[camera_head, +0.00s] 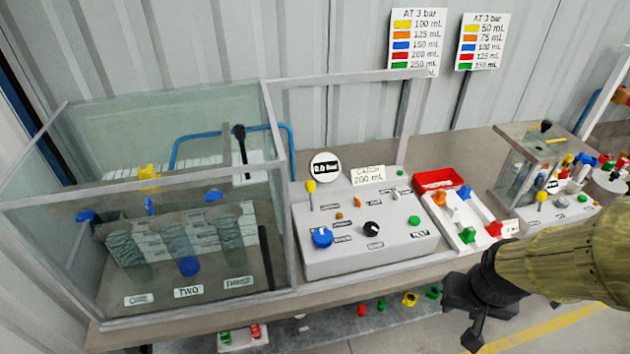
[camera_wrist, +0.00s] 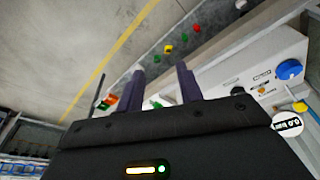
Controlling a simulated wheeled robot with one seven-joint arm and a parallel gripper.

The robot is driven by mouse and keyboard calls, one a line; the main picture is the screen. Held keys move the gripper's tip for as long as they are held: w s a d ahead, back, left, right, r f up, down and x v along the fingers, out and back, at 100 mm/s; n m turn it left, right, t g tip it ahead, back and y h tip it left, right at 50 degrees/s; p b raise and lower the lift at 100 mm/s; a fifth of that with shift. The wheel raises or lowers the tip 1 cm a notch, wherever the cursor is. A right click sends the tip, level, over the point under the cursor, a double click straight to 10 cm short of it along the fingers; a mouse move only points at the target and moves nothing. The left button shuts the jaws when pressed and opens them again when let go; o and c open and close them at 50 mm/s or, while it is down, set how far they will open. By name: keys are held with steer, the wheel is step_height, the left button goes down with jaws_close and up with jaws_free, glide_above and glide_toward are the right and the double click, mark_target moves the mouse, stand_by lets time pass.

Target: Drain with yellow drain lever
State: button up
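A yellow lever (camera_head: 310,187) stands upright at the back left of the white control box (camera_head: 365,250), beside a round gauge (camera_head: 325,167) that seems to read 0.0 bar. The lever also shows at the right edge of the wrist view (camera_wrist: 300,106). A second yellow part (camera_head: 148,172) is inside the glass enclosure; I cannot tell its function. My gripper (camera_head: 476,338) hangs in front of the bench, to the right of and well apart from the box. In the wrist view its two fingers (camera_wrist: 161,74) are apart with nothing between them.
The glass enclosure (camera_head: 190,305) with three cylinders stands left of the box. A blue knob (camera_head: 322,237) and a black knob (camera_head: 372,229) sit on the box. A white tray (camera_head: 455,230) of coloured parts and a red bin (camera_head: 436,179) lie to its right. Coloured pieces lie on a lower shelf.

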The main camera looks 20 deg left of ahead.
mark_target(310, 183)
steer(key=shift+o, duration=1.1)
steer(key=shift+s, duration=0.1)
steer(key=shift+o, duration=0.2)
steer(key=shift+a+r, duration=0.15)
steer(key=w+a+r+n+p, duration=0.1)
steer(key=w+a+r+p, duration=0.15)
steer(key=w+a, duration=0.5)
steer(key=w+a+r+n+p, duration=0.1)
steer(key=w+a+r+n, duration=0.1)
steer(key=w+a+r, duration=0.5)
steer(key=w+a+p, duration=0.1)
steer(key=w+a, duration=0.3)
steer(key=a, duration=0.7)
steer(key=w+a+r+n+t+y+p, duration=0.1)
steer(key=w+a, duration=0.3)
steer(key=a, duration=0.7)
steer(key=shift+w+r+t+y, duration=0.2)
steer(key=shift+w+t+y, duration=0.1)
steer(key=shift+w, duration=0.1)
steer(key=shift+a+f, duration=0.1)
steer(key=shift+f, duration=0.05)
steer(key=p+x, duration=0.5)
steer(key=x, duration=1.2)
steer(key=shift+w, duration=0.1)
